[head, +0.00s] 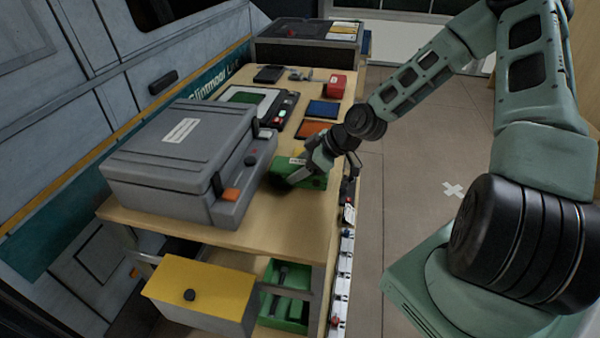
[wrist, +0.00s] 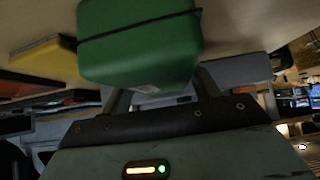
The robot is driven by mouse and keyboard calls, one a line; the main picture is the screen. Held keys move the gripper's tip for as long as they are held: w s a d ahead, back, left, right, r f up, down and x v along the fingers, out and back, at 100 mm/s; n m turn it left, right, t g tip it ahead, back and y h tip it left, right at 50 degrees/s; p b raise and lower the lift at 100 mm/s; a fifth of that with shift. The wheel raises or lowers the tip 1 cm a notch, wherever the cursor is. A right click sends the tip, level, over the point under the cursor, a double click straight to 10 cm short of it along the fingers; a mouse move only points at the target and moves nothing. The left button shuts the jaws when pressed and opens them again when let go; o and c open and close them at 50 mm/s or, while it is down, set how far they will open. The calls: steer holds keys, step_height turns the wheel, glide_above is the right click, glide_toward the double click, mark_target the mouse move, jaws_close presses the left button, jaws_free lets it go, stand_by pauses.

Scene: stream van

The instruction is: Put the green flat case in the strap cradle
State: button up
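The green flat case (head: 315,180) is at the right edge of the wooden bench, beside the big grey case. My gripper (head: 305,174) is at it, with a finger across its upper side. In the wrist view the green case (wrist: 140,45) fills the top middle, with a thin dark band across it. The fingers of my gripper (wrist: 165,90) stand apart and their tips are hidden behind the case, so I cannot tell whether they clamp it. I cannot clearly make out the strap cradle.
A large grey case (head: 175,150) covers the bench's near left. Behind are an orange flat item (head: 313,129), a blue one (head: 323,109) and a red box (head: 337,86). Below are a yellow drawer (head: 200,285) and a green tray (head: 285,305) with dark items.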

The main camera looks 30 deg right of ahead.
mark_target(301, 165)
steer(key=shift+c, duration=0.6)
step_height(301, 165, up, 10)
steer(key=shift+p, duration=0.65)
steer(key=shift+d, duration=0.1)
